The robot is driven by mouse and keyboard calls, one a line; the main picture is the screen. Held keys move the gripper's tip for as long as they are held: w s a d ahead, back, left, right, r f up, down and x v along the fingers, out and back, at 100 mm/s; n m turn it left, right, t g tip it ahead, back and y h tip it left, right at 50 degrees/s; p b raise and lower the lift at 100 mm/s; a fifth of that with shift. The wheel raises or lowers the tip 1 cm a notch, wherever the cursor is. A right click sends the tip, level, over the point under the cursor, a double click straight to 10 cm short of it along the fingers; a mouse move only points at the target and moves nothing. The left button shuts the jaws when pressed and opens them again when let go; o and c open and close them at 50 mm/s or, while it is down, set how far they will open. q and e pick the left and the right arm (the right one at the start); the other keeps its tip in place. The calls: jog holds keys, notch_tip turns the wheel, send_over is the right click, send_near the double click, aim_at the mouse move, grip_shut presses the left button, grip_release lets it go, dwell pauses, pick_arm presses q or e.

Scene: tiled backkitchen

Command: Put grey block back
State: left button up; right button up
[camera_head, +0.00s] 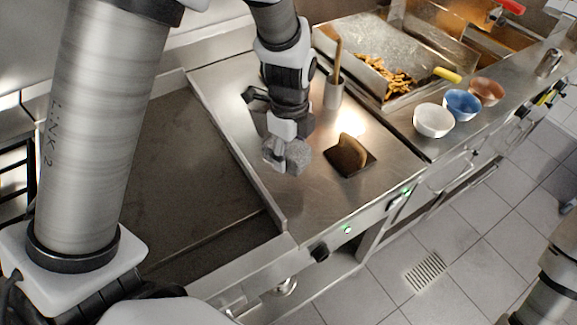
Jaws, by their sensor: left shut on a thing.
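My left gripper (285,146) reaches down from the top of the view over the steel counter. It is shut on a grey block (297,157), partly hidden by the fingers. The block is left of a dark square pad (364,168) that bears an upright brown wedge-like piece (350,152). I cannot tell whether the block touches the counter. Part of my right arm shows at the lower right, but its gripper is out of view.
A dark griddle (190,180) with a raised steel rim lies left. Behind the block stands a metal cup (334,95) with a wooden-handled tool. A steel tray (345,62) holds fries. White (433,121), blue (462,104) and brown (487,90) bowls stand right. The front counter is clear.

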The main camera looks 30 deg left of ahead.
aim_at(289, 186)
pick_arm(q)
jog(key=f, duration=0.2)
jog(key=s+f, duration=0.1)
jog(key=shift+s+d, duration=0.1)
jog(key=shift+d, duration=0.15)
jog(key=f, duration=0.3)
jog(key=w+f+p, duration=0.1)
jog(key=f, duration=0.1)
jog(key=shift+a+f, duration=0.3)
jog(key=shift+s+d+r, duration=0.1)
jog(key=shift+s+d, duration=0.05)
jog(key=shift+s, duration=0.05)
jog(key=shift+f+b, duration=0.25)
jog(key=shift+b, duration=0.05)
jog(key=o, duration=1.2)
pick_arm(e)
jog(key=shift+s+r, duration=0.2)
jog(key=shift+r, duration=0.25)
pick_arm(q)
jog(key=shift+r, duration=0.2)
pick_arm(e)
jog(key=shift+d+r, duration=0.1)
